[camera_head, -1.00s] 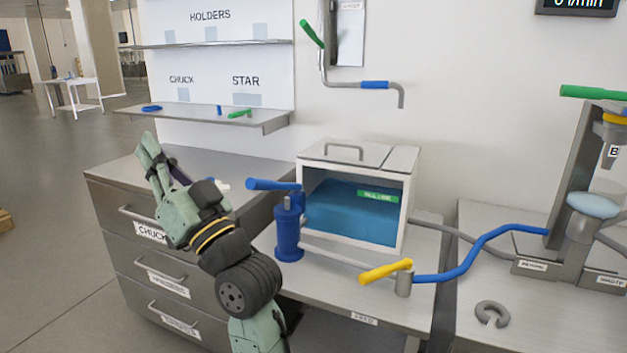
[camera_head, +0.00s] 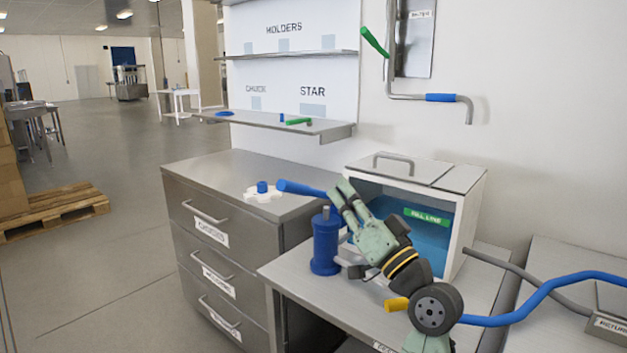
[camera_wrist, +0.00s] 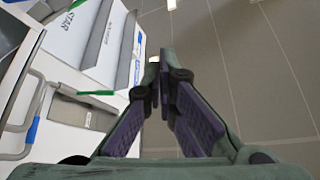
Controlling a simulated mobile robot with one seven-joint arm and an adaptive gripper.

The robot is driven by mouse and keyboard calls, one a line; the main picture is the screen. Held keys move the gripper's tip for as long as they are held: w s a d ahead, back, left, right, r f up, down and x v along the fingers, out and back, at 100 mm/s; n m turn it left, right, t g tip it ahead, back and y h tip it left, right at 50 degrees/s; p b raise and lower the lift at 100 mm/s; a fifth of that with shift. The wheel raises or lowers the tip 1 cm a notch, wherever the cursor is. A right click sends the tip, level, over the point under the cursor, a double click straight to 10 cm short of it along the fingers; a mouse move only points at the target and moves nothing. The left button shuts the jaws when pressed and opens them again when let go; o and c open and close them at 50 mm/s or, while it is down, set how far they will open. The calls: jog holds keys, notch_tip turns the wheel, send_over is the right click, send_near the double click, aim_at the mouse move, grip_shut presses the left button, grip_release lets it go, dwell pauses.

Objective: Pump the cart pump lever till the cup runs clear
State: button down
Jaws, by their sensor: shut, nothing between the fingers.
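The blue pump (camera_head: 325,245) stands on the cart at the front left of the tank. Its blue lever (camera_head: 303,189) reaches out to the left, over the edge of the drawer cabinet. My gripper (camera_head: 340,192) is shut and empty, its fingertips close to the lever's right end in the head view; I cannot tell if they touch. In the wrist view my gripper's fingers (camera_wrist: 164,68) are together, and no lever shows there. The tank (camera_head: 468,215) holds blue liquid marked with a green fill-line label (camera_head: 427,216). The cup is not in view now.
A yellow valve handle (camera_head: 396,304) is partly hidden behind my arm. A blue hose (camera_head: 545,292) runs right. A white star piece with a blue knob (camera_head: 262,190) lies on the drawer cabinet (camera_head: 215,170). A shelf (camera_head: 330,130) hangs above. Open floor lies to the left.

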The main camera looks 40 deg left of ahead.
jog(key=shift+a, duration=0.1)
jog(key=r+p+x, duration=0.1)
jog(key=p+x, duration=0.3)
jog(key=x, duration=0.7)
jog(key=shift+s+f+p, duration=0.15)
jog(key=shift+s+f, duration=0.15)
jog(key=shift+f, duration=0.5)
jog(key=shift+s+f+p, duration=0.1)
jog(key=shift+s+f, duration=0.2)
jog(key=shift+f, duration=0.5)
jog(key=shift+s+f+p, duration=0.15)
jog(key=shift+s+f, duration=0.15)
jog(key=shift+f, duration=0.5)
jog(key=s+f+b, duration=0.3)
jog(key=f+b, duration=0.6)
jog(key=b, duration=0.1)
jog(key=shift+f, duration=0.2)
jog(key=shift+s+a, duration=0.1)
jog(key=shift+s, duration=0.05)
jog(key=shift+f, duration=0.1)
